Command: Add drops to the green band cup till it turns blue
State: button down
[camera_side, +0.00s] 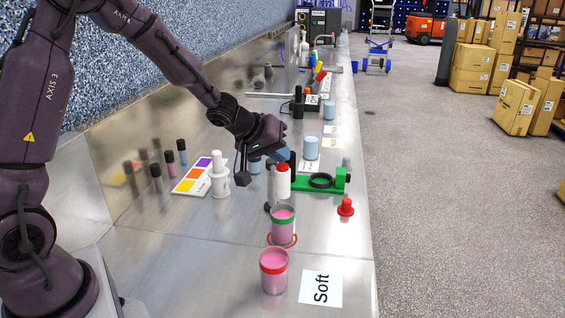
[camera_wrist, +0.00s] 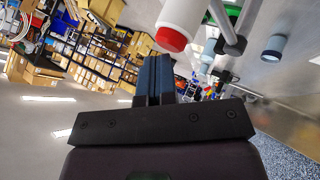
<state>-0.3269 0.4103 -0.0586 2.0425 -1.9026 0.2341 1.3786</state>
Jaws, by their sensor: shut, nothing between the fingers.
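The green band cup (camera_side: 283,227) stands on the bench inside a red ring mark and holds pink liquid. A white bottle with a red end (camera_side: 283,184) is just behind it in the side view; what supports it is unclear. The bottle also shows in the wrist view (camera_wrist: 184,18), close beyond my fingers. My gripper (camera_side: 284,156) is shut and empty, just above the bottle's red end in the side view; its blue fingers (camera_wrist: 153,62) are together in the wrist view. I cannot tell whether they touch the bottle.
A red band cup (camera_side: 273,272) of pink liquid stands in front, beside a "Soft" card (camera_side: 321,288). A green holder (camera_side: 318,186) with a black ring and a red cap (camera_side: 346,207) are to the right. A white dropper-like bottle (camera_side: 219,178) and colour card (camera_side: 192,183) are left.

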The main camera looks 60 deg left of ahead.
jog(key=shift+r, duration=0.85)
jog(key=shift+r, duration=2.55)
dwell(1.6)
notch_tip(320, 180, up, 4)
jog(key=shift+f, duration=0.1)
dwell(0.4)
send_over(280, 164)
notch_tip(280, 164, down, 6)
jog(key=shift+a+f, duration=0.15)
jog(key=shift+f, duration=1.25)
